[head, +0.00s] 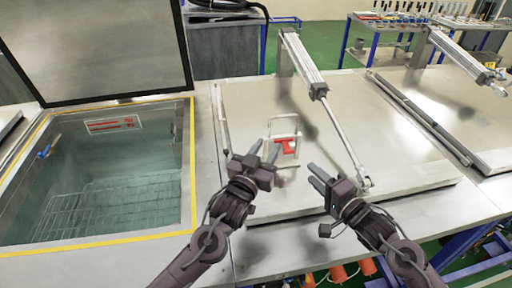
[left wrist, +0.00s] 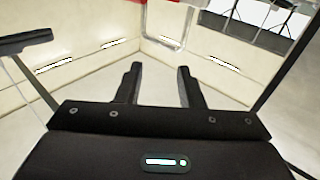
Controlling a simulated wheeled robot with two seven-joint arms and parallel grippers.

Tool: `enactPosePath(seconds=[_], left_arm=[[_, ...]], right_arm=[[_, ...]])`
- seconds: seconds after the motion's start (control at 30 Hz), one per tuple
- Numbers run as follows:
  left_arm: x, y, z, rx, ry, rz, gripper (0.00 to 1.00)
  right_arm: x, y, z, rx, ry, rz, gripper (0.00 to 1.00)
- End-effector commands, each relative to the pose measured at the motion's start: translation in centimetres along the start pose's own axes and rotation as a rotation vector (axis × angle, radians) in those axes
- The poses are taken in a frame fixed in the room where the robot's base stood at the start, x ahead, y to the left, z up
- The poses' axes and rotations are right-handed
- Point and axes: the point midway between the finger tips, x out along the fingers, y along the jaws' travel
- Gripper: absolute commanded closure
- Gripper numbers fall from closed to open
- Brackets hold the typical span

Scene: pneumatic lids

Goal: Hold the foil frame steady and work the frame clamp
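The foil frame (head: 298,136) is a small pale upright frame on the closed lid in the middle of the head view. A red clamp (head: 286,147) sits at its lower part. My left gripper (head: 264,148) is open, just left of and in front of the frame, apparently not holding it. In the left wrist view its two dark fingers (left wrist: 160,78) stand apart with nothing clearly between them. A red bit shows at that view's top edge, too cropped to identify. My right gripper (head: 311,173) appears open and empty, right of and nearer than the frame.
A lid's pneumatic cylinder (head: 305,68) has its rod running down close by my right gripper. An open tank (head: 115,180) with wire racks lies left, its lid (head: 95,45) raised. Another closed lid (head: 440,100) is at right. Lid surface around the frame is mostly clear.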

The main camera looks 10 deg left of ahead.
Motion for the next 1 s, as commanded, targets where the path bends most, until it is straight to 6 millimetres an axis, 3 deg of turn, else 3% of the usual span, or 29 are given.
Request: enactPosePath(seconds=[0.1,0.2,0.7,1.0], left_arm=[[0.6,-2.4,0.6,0.042,-0.066,-0.033,0.66],[1.1,-3.1,0.9,0.053,-0.092,-0.043,0.66],[7.6,-3.4,1.6,0.054,-0.096,-0.044,0.66],[8.5,-3.5,1.7,0.054,-0.097,-0.043,0.66]], right_arm=[[0.0,0.0,0.0,0.000,0.000,0.000,0.64],[0.0,0.0,0.0,0.000,0.000,0.000,0.64],[0.0,0.0,0.0,0.000,0.000,0.000,0.64],[0.0,0.0,0.0,0.000,0.000,0.000,0.64]])
